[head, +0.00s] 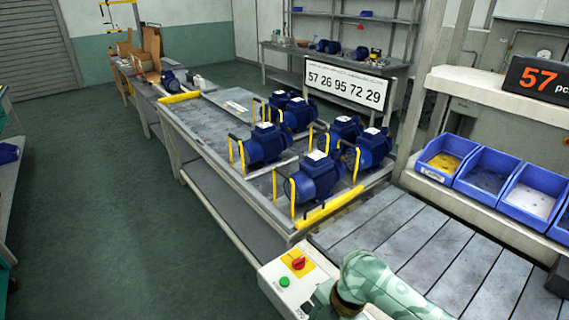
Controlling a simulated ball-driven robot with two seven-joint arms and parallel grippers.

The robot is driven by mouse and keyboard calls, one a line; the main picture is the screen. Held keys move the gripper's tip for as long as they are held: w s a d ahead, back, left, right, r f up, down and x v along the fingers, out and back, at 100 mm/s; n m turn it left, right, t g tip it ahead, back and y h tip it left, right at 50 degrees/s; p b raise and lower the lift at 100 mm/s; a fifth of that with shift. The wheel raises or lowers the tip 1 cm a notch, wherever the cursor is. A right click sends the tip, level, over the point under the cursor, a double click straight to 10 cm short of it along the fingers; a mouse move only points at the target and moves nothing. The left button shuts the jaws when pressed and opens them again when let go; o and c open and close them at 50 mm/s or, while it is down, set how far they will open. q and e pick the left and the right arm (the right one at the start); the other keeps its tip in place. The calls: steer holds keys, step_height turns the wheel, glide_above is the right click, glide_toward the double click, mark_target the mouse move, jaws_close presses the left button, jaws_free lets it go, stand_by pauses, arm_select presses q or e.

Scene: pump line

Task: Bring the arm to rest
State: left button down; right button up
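Part of my arm (385,285), pale green with a dark and brass-coloured joint, shows at the bottom edge, right of centre. It is over the near end of the slatted conveyor, beside a control box (292,282) with a red-and-yellow knob and a green button. No fingertips of either gripper show. I cannot tell what the grippers hold.
Several blue pumps (317,178) with yellow-and-black handles stand on the long table (200,125). Blue bins (485,175) line the shelf at right. The slatted conveyor (405,250) is bare. Open green floor (120,200) lies at left.

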steer(key=s+d+r+m+t+h, duration=0.35)
steer(key=s+d+m, duration=0.35)
steer(key=d+m, duration=0.3)
steer(key=s+d+r+m+t+h, duration=0.2)
steer(key=s+d+m+t+h, duration=0.3)
steer(key=d+m, duration=0.45)
steer(key=s+a+f+g+y, duration=0.1)
steer(key=s+f+g, duration=0.15)
steer(key=f, duration=0.75)
steer(key=s+a+f+g+y, duration=0.1)
steer(key=s+f, duration=0.2)
steer(key=f, duration=0.6)
steer(key=s+a+f+g+y, duration=0.1)
steer(key=s+f+y, duration=0.1)
steer(key=f, duration=0.8)
steer(key=s+f+m+g, duration=0.1)
steer(key=s+f, duration=0.5)
steer(key=s, duration=0.3)
steer(key=s+f+m+g, duration=0.1)
steer(key=s+f, duration=0.5)
steer(key=s, duration=0.3)
steer(key=shift+d+f+y, duration=0.15)
steer(key=shift+f+y, duration=0.25)
steer(key=shift+y, duration=0.05)
